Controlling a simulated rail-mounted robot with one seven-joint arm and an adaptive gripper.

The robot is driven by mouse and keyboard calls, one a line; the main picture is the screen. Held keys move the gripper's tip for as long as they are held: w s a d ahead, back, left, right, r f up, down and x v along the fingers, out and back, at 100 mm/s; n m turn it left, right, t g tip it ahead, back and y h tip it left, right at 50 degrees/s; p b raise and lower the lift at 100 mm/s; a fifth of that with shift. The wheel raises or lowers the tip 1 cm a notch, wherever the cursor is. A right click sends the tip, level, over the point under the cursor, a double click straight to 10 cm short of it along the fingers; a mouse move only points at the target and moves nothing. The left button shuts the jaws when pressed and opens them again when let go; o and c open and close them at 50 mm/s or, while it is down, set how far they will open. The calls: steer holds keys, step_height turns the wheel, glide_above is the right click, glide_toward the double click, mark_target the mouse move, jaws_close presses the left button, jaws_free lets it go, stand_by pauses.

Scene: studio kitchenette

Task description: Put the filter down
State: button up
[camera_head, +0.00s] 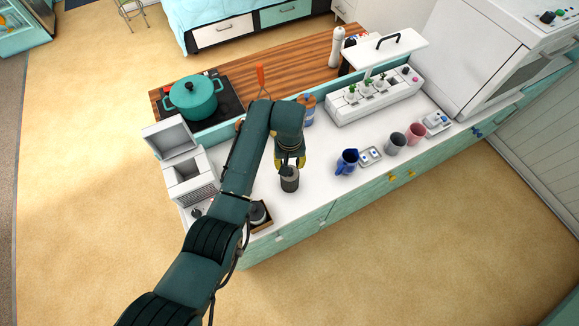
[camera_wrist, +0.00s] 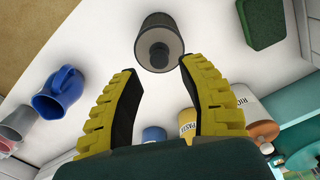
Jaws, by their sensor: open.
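The filter appears to be the dark grey cylinder (camera_head: 289,181) standing upright on the white counter (camera_head: 318,190). In the wrist view the filter (camera_wrist: 160,30) is at the top centre, with a pale rim and a dark round knob facing the camera. My gripper (camera_head: 290,161) is just over the filter, its yellow fingers spread. In the wrist view my gripper (camera_wrist: 157,68) has its two fingertips apart, one on each side of the knob end. Nothing is clamped between them. I cannot tell whether a fingertip touches the filter.
A blue pitcher (camera_head: 347,161) stands right of the filter, with a grey cup (camera_head: 396,143) and a pink cup (camera_head: 415,134) beyond. A white box-like appliance (camera_head: 190,182) is at left. A green block (camera_wrist: 262,22) and jars (camera_wrist: 252,115) are nearby. Counter between filter and pitcher is clear.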

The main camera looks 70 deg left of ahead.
step_height(320, 180, up, 8)
steer(key=w+d+r+m+t+y, duration=0.25)
steer(key=w+d+r, duration=0.2)
steer(key=w, duration=0.35)
steer(key=w+d+r+m+t+y, duration=0.2)
steer(key=w+d+r+m+t, duration=0.15)
steer(key=w+r, duration=0.4)
steer(key=w+d+r+m+t, duration=0.2)
steer(key=w+d+r+t, duration=0.1)
steer(key=d+r, duration=0.3)
steer(key=w+d+r+m+t, duration=0.1)
steer(key=w+d+r+t, duration=0.25)
steer(key=d, duration=0.45)
steer(key=s+d+r+m+t+h, duration=0.2)
steer(key=s+d+r+t, duration=0.3)
steer(key=d+r, duration=0.5)
steer(key=s+d+r+m+t+h, duration=0.3)
steer(key=s+d+r, duration=0.3)
steer(key=d+r, duration=0.5)
steer(key=shift+d+m+t, duration=0.35)
steer(key=shift+m+t, duration=0.45)
steer(key=shift+t, duration=0.05)
